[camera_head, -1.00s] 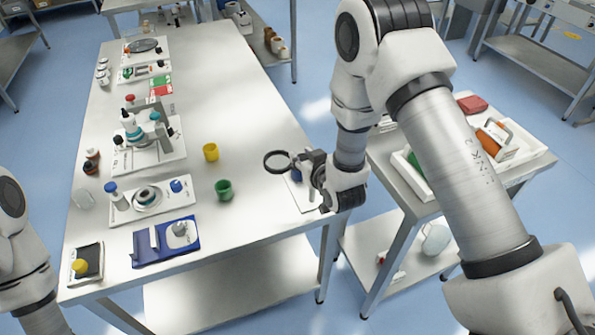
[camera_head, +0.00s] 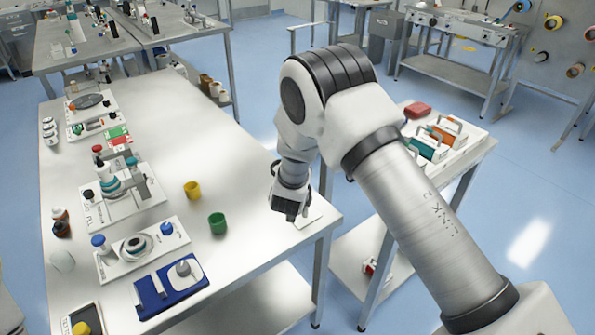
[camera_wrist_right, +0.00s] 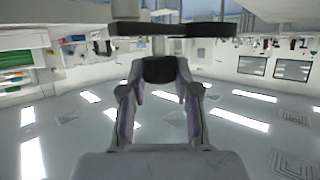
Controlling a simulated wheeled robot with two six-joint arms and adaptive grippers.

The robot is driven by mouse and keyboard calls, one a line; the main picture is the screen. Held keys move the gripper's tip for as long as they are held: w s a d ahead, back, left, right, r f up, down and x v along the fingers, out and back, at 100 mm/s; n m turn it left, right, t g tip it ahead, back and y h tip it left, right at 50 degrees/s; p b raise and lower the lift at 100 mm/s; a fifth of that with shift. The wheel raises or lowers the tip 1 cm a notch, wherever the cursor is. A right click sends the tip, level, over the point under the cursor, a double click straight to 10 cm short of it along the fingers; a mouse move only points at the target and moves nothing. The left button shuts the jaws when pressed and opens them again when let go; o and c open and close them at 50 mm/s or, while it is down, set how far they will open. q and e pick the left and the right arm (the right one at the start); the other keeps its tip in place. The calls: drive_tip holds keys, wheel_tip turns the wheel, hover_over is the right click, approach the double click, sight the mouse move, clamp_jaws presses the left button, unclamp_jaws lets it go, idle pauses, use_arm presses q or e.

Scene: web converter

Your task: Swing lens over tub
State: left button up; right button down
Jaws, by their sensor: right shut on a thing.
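My right gripper (camera_head: 289,209) is over the table's right edge, above a white pad (camera_head: 311,214). In the right wrist view its two fingers (camera_wrist_right: 159,98) close on a dark knob (camera_wrist_right: 159,70). A flat dark piece (camera_wrist_right: 172,29), apparently the lens rim seen edge-on, spans the top of that view. In the head view the lens is mostly hidden by my right wrist. A yellow tub (camera_head: 192,189) and a green tub (camera_head: 217,223) stand upright on the table, left of the gripper and apart from it. A blue tub is not visible now. My left gripper is not in view.
The steel table (camera_head: 150,110) has wide clear room in its middle and back. Trays with small instruments line its left side, with a blue board (camera_head: 170,292) at front left. A cart (camera_head: 455,165) with colored handled items stands at right.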

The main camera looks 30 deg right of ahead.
idle(0.6)
drive_tip(key=c, duration=0.8)
unclamp_jaws()
drive_tip(key=shift+w+d, duration=0.1)
drive_tip(key=shift+c, duration=0.2)
drive_tip(key=shift+w+d+f, duration=0.1)
drive_tip(key=shift+w+f, duration=0.05)
drive_tip(key=shift+m, duration=0.3)
drive_tip(key=v, duration=0.7)
drive_tip(key=shift+a, duration=0.25)
drive_tip(key=shift+g, duration=0.3)
